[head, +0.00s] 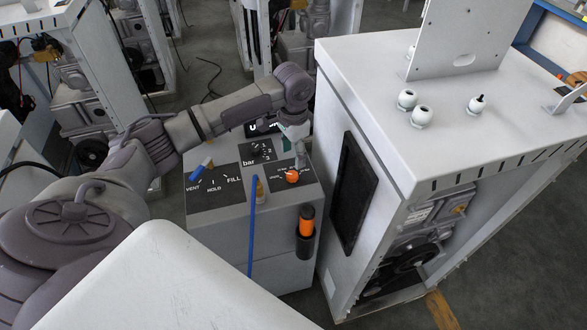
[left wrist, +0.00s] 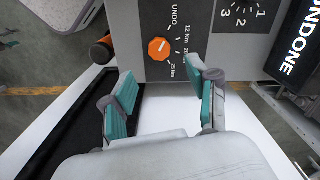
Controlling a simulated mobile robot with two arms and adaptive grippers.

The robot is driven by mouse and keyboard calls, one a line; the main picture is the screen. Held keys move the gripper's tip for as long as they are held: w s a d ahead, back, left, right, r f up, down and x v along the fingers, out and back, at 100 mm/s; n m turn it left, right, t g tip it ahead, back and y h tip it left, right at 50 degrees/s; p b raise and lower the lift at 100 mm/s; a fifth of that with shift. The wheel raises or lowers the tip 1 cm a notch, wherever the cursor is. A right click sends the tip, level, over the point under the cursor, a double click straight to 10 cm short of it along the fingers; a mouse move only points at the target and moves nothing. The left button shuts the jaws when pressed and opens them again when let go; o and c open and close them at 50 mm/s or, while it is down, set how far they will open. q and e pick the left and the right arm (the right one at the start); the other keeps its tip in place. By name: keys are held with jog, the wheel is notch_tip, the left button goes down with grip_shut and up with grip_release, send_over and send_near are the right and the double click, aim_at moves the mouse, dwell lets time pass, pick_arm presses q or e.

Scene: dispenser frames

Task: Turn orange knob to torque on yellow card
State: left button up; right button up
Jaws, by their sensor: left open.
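The orange knob (head: 292,176) sits on a black dial plate on top of the grey dispenser box. In the left wrist view the knob (left wrist: 158,48) is near the top middle, beside the labels UNDO, 12 Nm, 20 Nm and 28 Nm. Its exact setting is too small to tell. My left gripper (head: 299,160) is just above and behind the knob in the head view. In the left wrist view its teal-padded fingers (left wrist: 160,71) are spread apart and empty, with the knob beyond their tips. I cannot make out a yellow card. My right gripper is not in view.
The box top also holds a blue VENT/HOLD/FILL lever (head: 203,164), a bar dial (head: 258,152) and a dark display (head: 262,129) partly hidden by my arm. An orange-topped cylinder (head: 306,222) hangs at the front. A tall white cabinet (head: 360,90) stands close on the right.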

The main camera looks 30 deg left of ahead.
aim_at(293, 174)
pick_arm(q)
notch_tip(293, 174, down, 8)
jog(key=shift+r+p, duration=0.15)
jog(key=shift+p, duration=0.25)
grip_shut()
